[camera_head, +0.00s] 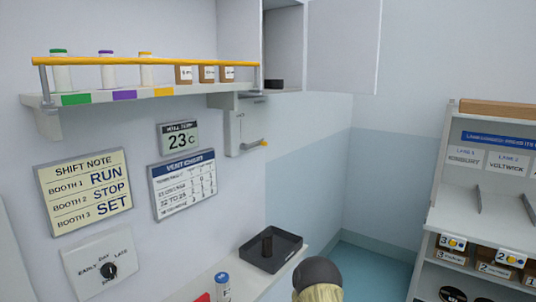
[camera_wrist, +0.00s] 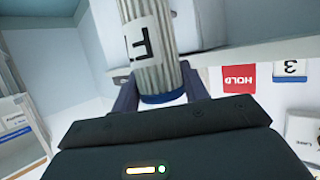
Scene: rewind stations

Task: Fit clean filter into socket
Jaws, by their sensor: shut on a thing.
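A pleated white filter (camera_wrist: 152,45) with a blue end band and a black letter label is held in the wrist view. My gripper (camera_wrist: 160,92) is shut on it near the blue end, with a dark finger on either side. In the head view, a white cylinder with a blue top (camera_head: 222,287) shows at the bottom edge; I cannot tell whether it is the held filter. My gripper does not show there. A white wall unit with an orange-tipped lever (camera_head: 243,125) is under the shelf; I cannot make out a socket in it.
A wall shelf (camera_head: 75,113) with a yellow rail holds capped bottles and small boxes. A red HOLD card (camera_wrist: 239,77) is near my gripper. A shelving unit (camera_head: 440,190) stands at right.

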